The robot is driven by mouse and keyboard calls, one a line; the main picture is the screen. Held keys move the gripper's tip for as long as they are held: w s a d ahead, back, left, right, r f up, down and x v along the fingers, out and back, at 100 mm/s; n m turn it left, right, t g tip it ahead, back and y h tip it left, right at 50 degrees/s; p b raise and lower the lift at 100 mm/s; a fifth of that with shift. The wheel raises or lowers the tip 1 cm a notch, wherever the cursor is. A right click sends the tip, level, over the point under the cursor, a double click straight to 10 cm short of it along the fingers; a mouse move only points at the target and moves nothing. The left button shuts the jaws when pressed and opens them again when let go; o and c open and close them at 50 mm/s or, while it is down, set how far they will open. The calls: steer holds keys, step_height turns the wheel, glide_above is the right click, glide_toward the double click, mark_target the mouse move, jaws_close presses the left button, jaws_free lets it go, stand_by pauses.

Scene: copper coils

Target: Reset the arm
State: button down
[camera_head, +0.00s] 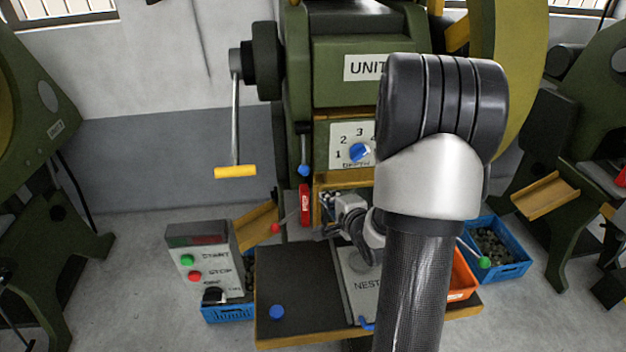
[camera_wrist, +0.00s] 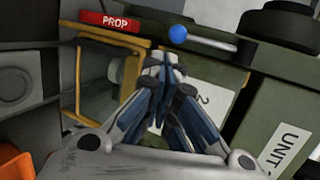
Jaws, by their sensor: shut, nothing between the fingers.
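My gripper shows in the wrist view (camera_wrist: 165,62), its fingers drawn together with nothing between them. Behind the fingers are the yellow-framed opening (camera_wrist: 92,78) of the green press, the red PROP block (camera_wrist: 110,21) and a lever with a blue ball (camera_wrist: 178,34). In the head view my arm crosses in front of the green press (camera_head: 345,85) and hides part of its right side and of the plate marked NEST (camera_head: 362,287).
A control box (camera_head: 207,262) with START and STOP buttons stands front left. A crank with a yellow handle (camera_head: 235,172) sticks out left. A blue bin (camera_head: 512,265) and an orange bin (camera_head: 462,277) stand right. A blue knob (camera_head: 277,312) sits on the dark table.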

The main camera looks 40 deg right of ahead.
steer(key=shift+s, duration=0.1)
steer(key=s+a+r+n+g, duration=0.2)
steer(key=a+r+n+g, duration=0.2)
steer(key=a+r+n, duration=0.95)
steer(key=s+a+n+g+y, duration=0.4)
steer(key=s+a+n, duration=0.5)
steer(key=s+a, duration=0.8)
steer(key=shift+s+f, duration=0.4)
steer(key=shift+s, duration=0.45)
